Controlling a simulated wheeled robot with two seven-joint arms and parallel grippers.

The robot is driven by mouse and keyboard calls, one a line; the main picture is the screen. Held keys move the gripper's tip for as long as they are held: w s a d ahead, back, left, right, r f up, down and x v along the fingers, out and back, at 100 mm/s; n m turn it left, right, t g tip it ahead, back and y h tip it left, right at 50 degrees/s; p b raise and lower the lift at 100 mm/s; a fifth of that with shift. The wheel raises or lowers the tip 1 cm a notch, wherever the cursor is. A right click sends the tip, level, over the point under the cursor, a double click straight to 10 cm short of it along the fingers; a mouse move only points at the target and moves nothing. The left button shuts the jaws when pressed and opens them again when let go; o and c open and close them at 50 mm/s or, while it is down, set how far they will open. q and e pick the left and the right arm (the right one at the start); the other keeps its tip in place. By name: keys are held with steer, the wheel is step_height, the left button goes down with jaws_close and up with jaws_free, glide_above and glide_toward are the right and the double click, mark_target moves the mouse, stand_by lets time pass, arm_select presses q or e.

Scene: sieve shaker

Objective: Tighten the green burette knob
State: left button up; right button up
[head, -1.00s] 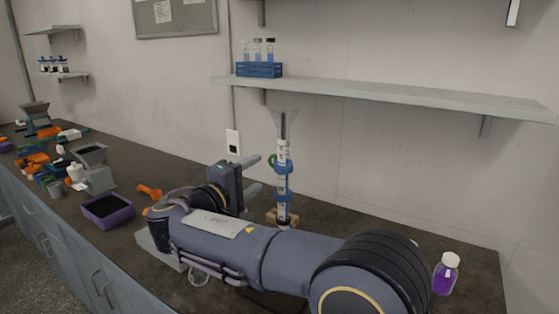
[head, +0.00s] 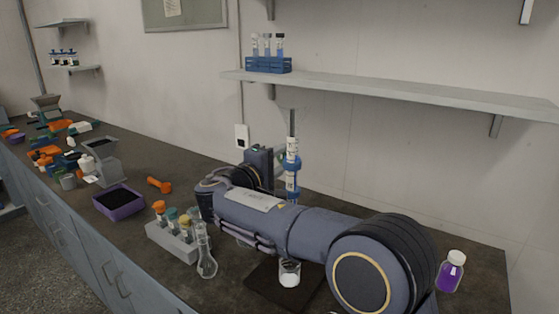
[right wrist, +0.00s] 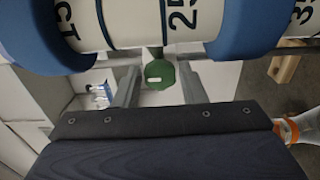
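The burette (head: 293,150) stands upright near the back wall, with blue clamps around its marked tube. In the right wrist view the burette tube (right wrist: 140,22) crosses the top. The green knob (right wrist: 159,75) sits on a short stem below the tube, between my right fingers. My right gripper (right wrist: 160,88) is open, with a finger on each side of the knob and visible gaps. In the head view my right gripper (head: 280,166) is at the burette, its fingers mostly hidden. My left gripper is not in view.
A purple tray (head: 120,212) is at left. A purple bottle (head: 452,271) stands at right. A shelf (head: 390,101) hangs above.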

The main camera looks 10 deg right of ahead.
steer(key=c, duration=0.6)
steer(key=shift+o, duration=0.2)
steer(key=shift+f+b, duration=0.15)
steer(key=shift+b, duration=0.2)
steer(key=m+b, duration=0.2)
steer(key=b, duration=0.1)
steer(key=m+b, duration=0.2)
steer(key=b, duration=0.2)
steer(key=shift+f+m, duration=0.2)
steer(key=shift+m, duration=0.2)
steer(key=shift+r+m+b, duration=0.2)
steer(key=shift+m+b, duration=0.15)
steer(key=shift+m, duration=0.05)
steer(key=shift+r, duration=0.1)
steer(key=o, duration=1)
steer(key=shift+c, duration=0.2)
steer(key=v, duration=0.8)
steer(key=shift+b, duration=0.3)
